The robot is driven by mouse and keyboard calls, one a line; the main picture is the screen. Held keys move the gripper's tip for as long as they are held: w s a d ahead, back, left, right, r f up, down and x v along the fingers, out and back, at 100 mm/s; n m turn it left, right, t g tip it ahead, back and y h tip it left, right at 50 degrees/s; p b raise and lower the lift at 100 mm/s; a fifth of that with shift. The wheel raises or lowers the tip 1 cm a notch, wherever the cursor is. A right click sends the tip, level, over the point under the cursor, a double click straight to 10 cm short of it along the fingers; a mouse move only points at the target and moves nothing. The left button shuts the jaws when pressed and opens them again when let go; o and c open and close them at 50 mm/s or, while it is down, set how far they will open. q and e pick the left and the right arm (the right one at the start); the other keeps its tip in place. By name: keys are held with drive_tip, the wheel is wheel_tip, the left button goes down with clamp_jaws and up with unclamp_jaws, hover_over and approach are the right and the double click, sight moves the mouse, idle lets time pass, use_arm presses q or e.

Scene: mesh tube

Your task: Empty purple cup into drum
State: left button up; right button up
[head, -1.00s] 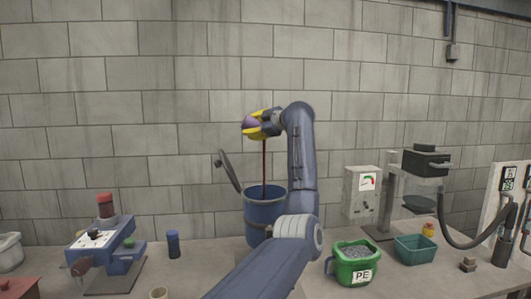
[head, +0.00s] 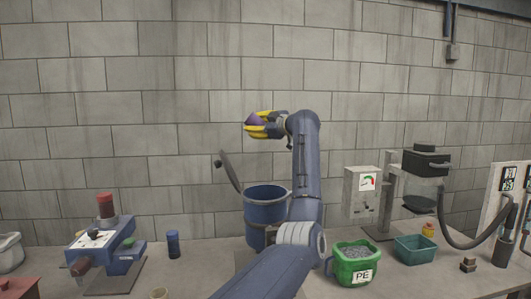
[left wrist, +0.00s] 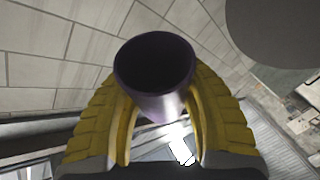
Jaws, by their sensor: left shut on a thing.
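My left gripper (head: 264,124) has yellow fingers and is shut on the purple cup (head: 253,119), high above the drum. In the left wrist view the purple cup (left wrist: 157,100) sits between the yellow fingers (left wrist: 158,122), its dark mouth towards the camera; I cannot make out anything inside it. The blue drum (head: 266,206) stands open on the bench below the gripper, with its round lid (head: 230,171) tipped up at its left. No stream shows between cup and drum. My right gripper is in neither view.
A green bucket marked PE (head: 355,264) with grey pellets stands right of the drum, beside a teal bin (head: 414,249). A blue machine (head: 104,247) and a dark blue cylinder (head: 173,244) stand to the left. A grey gauge box (head: 362,193) stands behind the bucket.

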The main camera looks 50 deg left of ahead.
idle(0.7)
use_arm(q)
drive_tip(key=shift+s+a+n+h, duration=0.2)
drive_tip(key=shift+s+n+h, duration=0.2)
drive_tip(key=shift+n, duration=0.1)
drive_tip(key=shift+s+a+f+n+t+h, duration=0.35)
drive_tip(key=shift+s+f+n+t+h, duration=0.2)
drive_tip(key=shift+n+h, duration=0.45)
drive_tip(key=shift+f+n, duration=0.35)
drive_tip(key=shift+n, duration=0.05)
